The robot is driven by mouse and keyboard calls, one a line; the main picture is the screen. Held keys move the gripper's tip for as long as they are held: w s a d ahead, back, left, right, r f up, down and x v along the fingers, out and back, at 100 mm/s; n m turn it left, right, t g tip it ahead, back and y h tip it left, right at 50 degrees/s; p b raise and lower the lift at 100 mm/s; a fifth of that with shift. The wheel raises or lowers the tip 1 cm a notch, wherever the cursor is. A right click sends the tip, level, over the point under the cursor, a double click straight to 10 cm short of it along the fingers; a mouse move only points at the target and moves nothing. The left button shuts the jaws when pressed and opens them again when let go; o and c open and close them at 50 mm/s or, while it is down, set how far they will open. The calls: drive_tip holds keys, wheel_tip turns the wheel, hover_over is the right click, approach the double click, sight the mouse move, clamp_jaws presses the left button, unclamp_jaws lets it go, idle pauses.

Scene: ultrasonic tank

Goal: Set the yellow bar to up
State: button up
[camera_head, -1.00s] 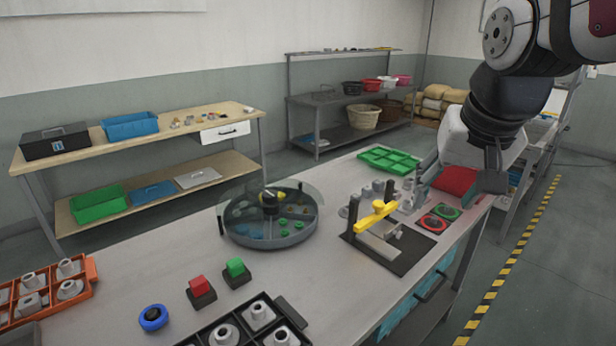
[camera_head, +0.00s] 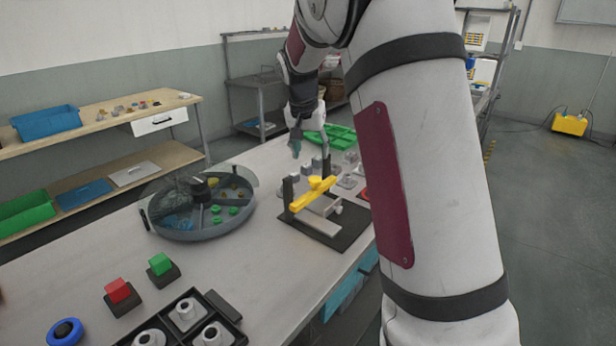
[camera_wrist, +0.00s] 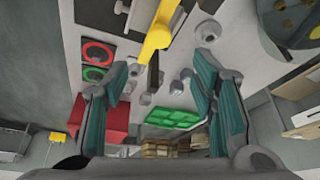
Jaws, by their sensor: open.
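The yellow bar (camera_head: 313,191) is mounted on a small grey fixture with a dark base plate (camera_head: 343,231) on the bench. It lies roughly level, pointing toward the lower left in the head view. The wrist view shows the bar (camera_wrist: 158,32) at top centre, beyond the gap between my fingers. My gripper (camera_head: 311,148) is open and empty, its teal-padded fingers behind and above the bar in the head view. In the wrist view my gripper (camera_wrist: 162,66) has its fingers wide apart. They appear clear of the bar. My arm hides the right part of the fixture area.
A round divided tank (camera_head: 200,229) with a clear cover stands left of the fixture. Several grey knobbed parts (camera_head: 347,181) stand behind the bar. A green tray (camera_head: 340,137) lies farther back. Red and green blocks (camera_head: 118,290) sit at the front left.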

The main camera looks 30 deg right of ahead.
sight(315, 179)
drive_tip(key=p+x, duration=0.1)
drive_tip(key=x, duration=1.1)
drive_tip(key=shift+c, duration=0.2)
